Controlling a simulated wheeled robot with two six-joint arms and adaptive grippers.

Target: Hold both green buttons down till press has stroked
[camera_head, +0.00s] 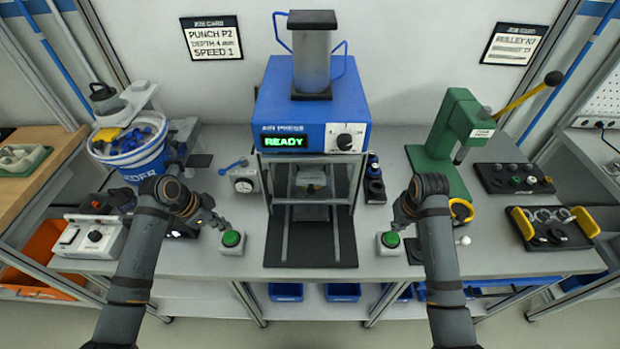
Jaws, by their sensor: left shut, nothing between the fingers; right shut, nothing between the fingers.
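The blue air press (285,105) stands at the back centre of the bench, and its display (291,142) reads READY. The left green button (231,239) sits on a small pale box left of the press's dark mat. The right green button (390,240) sits on a like box right of the mat. My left gripper (221,224) is shut and empty, just behind the left button and close to it. My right gripper (396,226) is shut and empty, close above or behind the right button. I cannot tell whether either gripper touches its button. Both button tops show.
A dark mat with rails (312,245) lies between the buttons. A blue bucket feeder (130,150) stands at the left, and a gauge (244,180) beside the press. A green hand press (460,130) and dark trays (550,228) stand at the right.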

